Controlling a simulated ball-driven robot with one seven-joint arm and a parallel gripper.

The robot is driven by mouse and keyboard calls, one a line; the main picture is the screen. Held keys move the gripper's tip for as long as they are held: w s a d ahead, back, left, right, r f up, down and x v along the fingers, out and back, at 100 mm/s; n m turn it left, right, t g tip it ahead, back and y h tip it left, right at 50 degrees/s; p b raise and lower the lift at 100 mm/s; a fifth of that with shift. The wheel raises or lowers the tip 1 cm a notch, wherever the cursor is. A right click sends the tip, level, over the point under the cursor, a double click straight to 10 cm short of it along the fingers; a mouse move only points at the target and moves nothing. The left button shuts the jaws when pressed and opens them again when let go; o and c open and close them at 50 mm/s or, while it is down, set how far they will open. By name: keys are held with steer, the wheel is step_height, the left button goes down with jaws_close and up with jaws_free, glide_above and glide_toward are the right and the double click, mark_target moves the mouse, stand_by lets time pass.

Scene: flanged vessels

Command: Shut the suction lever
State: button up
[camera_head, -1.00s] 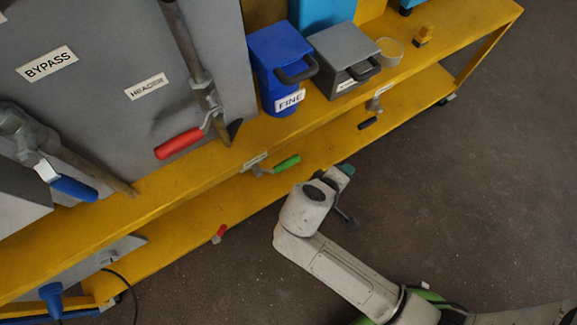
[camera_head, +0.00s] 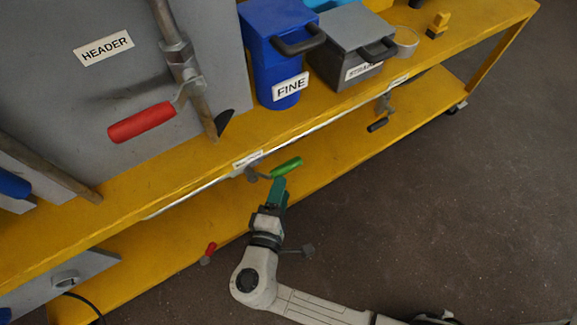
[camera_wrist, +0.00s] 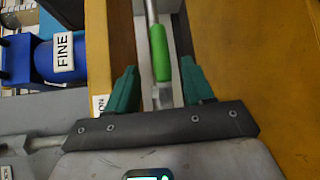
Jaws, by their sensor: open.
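The lever with a green handle (camera_head: 286,166) sits at the front edge of the yellow bench, beside a small white label (camera_head: 246,160). In the wrist view only "ON" of that label (camera_wrist: 99,104) shows. My gripper (camera_head: 279,184) is just in front of the green handle. In the wrist view the green handle (camera_wrist: 159,52) lies between the two teal fingers of my gripper (camera_wrist: 160,84), with gaps on both sides. The fingers are open and hold nothing. Whether they reach deep enough around the handle is hard to tell.
A red-handled lever (camera_head: 142,122) is on the pipe by the HEADER panel (camera_head: 104,47). A blue FINE container (camera_head: 283,85) and a grey box (camera_head: 345,62) stand on the bench. A black-handled lever (camera_head: 378,124) is farther right along the edge. The floor at right is clear.

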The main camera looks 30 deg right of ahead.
mark_target(289, 166)
steer(key=b+x, duration=0.1)
steer(key=x, duration=0.7)
steer(key=shift+d, duration=0.2)
steer(key=shift+c, duration=0.3)
jaws_close()
